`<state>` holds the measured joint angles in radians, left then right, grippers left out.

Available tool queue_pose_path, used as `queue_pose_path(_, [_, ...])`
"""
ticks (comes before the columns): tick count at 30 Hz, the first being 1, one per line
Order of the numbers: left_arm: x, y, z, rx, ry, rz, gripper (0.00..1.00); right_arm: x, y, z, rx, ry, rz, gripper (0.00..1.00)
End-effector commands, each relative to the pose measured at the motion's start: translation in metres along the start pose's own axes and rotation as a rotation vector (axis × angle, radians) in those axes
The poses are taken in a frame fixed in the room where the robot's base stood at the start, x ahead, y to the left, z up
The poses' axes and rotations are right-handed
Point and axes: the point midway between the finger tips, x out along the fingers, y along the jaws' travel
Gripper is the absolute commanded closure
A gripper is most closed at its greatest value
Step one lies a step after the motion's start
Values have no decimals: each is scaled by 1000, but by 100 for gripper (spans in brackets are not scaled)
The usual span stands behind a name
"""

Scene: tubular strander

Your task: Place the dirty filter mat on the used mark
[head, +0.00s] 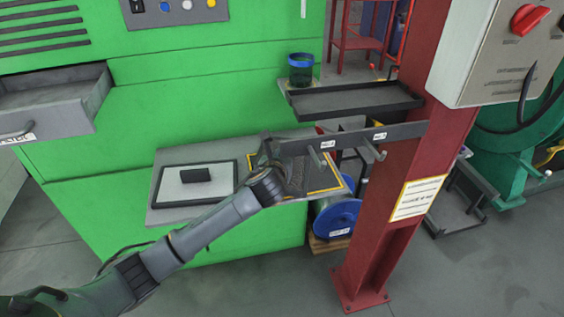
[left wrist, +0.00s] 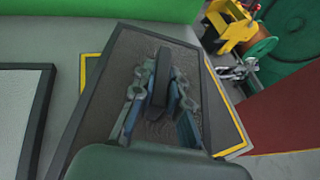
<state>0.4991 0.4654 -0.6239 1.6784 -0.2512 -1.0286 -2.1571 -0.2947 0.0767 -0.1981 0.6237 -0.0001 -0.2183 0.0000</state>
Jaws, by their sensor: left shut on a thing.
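The dirty filter mat (left wrist: 128,62) is a dark grey panel in a dark frame with a black handle (left wrist: 161,62). My left gripper (left wrist: 163,85) is shut on that handle. The mat is over the used mark, a yellow outline (left wrist: 90,66) that shows beyond the mat on both sides. The mat sits turned a little against the outline. I cannot tell if it touches the shelf. In the head view my left gripper (head: 268,155) and arm hide part of the mat (head: 297,176) and the mark (head: 325,189). My right gripper is not in view.
A pale mat (head: 215,185) in a black frame lies left on the same grey shelf (head: 200,154). A bar with hooks (head: 345,139) and a black tray (head: 355,98) sit above, beside a red post (head: 390,190). An open drawer (head: 50,108) is at the left.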

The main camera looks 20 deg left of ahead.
Motion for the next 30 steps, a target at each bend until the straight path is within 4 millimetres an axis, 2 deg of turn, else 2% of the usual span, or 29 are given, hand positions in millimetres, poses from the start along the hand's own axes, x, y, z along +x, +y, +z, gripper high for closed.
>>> queue_pose_path(1, [3,-1,-11,-1,5,-1,100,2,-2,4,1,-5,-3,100])
queue_pose_path(4, [7,0,-20,0,2,-1,100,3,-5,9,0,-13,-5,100])
queue_pose_path(14, [8,0,-22,1,1,0,100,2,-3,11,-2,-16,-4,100])
queue_pose_path(15, [9,0,-23,1,2,0,84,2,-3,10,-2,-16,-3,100])
queue_pose_path(18, [8,0,-23,1,2,0,63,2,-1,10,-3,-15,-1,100])
queue_pose_path(30, [4,0,-20,1,1,-2,63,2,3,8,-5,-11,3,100])
